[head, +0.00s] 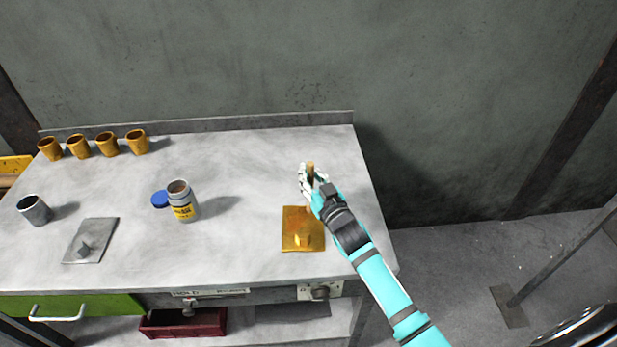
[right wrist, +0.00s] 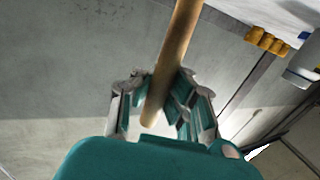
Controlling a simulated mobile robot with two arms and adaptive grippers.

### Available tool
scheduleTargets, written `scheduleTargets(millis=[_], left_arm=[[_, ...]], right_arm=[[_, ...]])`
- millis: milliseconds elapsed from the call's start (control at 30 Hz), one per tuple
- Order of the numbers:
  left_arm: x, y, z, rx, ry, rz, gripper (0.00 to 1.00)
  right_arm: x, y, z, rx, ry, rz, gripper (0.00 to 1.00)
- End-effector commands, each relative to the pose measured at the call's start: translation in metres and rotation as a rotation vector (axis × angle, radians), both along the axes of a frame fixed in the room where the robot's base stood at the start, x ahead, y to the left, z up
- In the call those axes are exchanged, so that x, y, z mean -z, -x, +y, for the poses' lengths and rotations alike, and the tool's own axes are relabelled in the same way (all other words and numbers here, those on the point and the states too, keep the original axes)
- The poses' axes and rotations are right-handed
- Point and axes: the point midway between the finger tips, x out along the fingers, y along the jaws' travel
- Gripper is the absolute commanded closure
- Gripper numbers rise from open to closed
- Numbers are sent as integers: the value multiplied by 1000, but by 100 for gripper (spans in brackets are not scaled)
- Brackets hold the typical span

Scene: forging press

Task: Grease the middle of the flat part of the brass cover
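The brass cover (head: 292,222) is a flat golden plate with a small raised grip, lying near the right end of the steel table. My right gripper (head: 309,172) is behind the cover in the head view, above the table. It is shut on a round wooden stick (right wrist: 175,55), which passes between the fingers in the right wrist view. The stick's far end is out of that view, so I cannot tell what is on it. An open jar (head: 183,207) with a yellow label and brown contents stands mid-table. My left gripper is not in view.
A blue lid (head: 159,199) lies beside the jar. A grey plate with a grip (head: 92,236) and a grey cup (head: 34,210) are at the left. Several brass cups (head: 107,146) line the back left. The table between jar and cover is clear.

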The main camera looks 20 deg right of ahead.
Motion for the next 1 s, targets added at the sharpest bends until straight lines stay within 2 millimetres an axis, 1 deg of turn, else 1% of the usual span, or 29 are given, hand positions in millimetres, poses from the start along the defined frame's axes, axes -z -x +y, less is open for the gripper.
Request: scheduleTargets(millis=[167, 533, 1000], left_arm=[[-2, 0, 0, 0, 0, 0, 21], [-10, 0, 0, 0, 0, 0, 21], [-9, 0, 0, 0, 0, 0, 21]], right_arm=[[0, 2, 1, 0, -1, 3, 100], [-1, 17, 6, 1, -1, 2, 100], [1, 8, 3, 0, -1, 0, 100]])
